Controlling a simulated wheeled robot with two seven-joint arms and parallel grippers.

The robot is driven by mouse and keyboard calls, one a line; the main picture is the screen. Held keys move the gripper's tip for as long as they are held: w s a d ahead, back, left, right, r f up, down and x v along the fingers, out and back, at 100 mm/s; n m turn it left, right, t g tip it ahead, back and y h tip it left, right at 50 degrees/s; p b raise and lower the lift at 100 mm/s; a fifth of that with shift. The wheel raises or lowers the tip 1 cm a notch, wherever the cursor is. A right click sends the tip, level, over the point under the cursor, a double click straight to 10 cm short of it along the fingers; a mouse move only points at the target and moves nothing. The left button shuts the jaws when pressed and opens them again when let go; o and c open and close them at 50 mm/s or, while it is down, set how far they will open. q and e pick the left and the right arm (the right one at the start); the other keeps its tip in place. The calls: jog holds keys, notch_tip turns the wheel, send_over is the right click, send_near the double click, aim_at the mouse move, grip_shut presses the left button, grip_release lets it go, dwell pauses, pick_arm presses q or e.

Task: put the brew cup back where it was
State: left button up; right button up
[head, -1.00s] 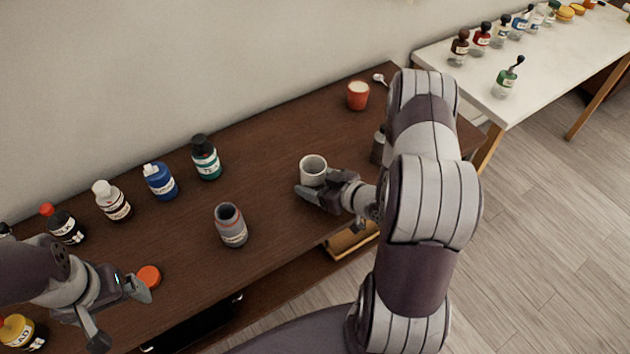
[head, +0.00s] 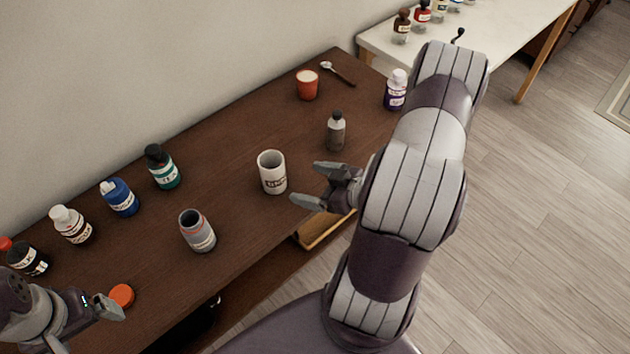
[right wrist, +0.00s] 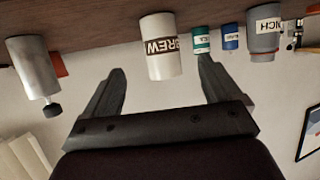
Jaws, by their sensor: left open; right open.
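The brew cup (head: 272,173) is a white cylinder with a dark label, upright on the dark wooden counter. In the right wrist view the brew cup (right wrist: 161,48) appears upside down, ahead of and between the finger tips, with "BREW" readable. My right gripper (head: 306,184) is open and empty, just right of the cup, and appears apart from it. Its fingers show in the right wrist view (right wrist: 163,82). My left gripper (head: 85,325) is at the lower left near an orange lid; it is open, with its fingers partly cut off by the frame.
A grey open jar (head: 198,232) stands left of the cup, a grey bottle (head: 336,132) right of it. Several bottles line the wall side. An orange lid (head: 122,295) lies near the front.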

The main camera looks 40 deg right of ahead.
jog(key=shift+d, duration=0.2)
jog(key=w+g+h, duration=0.1)
jog(key=w+d+g+h, duration=0.1)
jog(key=w+g+h, duration=0.1)
jog(key=g, duration=0.1)
jog(key=shift+w+d+h, duration=0.2)
jog(key=shift+d+h, duration=0.05)
jog(key=shift+h, duration=0.05)
jog(key=s+a+r+m+g, duration=0.2)
jog(key=s+a+r+g, duration=0.1)
jog(key=a, duration=0.4)
jog(key=s+a+r+m+g+h, duration=0.1)
jog(key=s+a+r+m+g, duration=0.1)
jog(key=s+a+r+g, duration=0.2)
jog(key=a, duration=0.3)
jog(key=shift+s+r, duration=0.2)
jog(key=shift+r, duration=0.15)
jog(key=shift+s+a, duration=0.1)
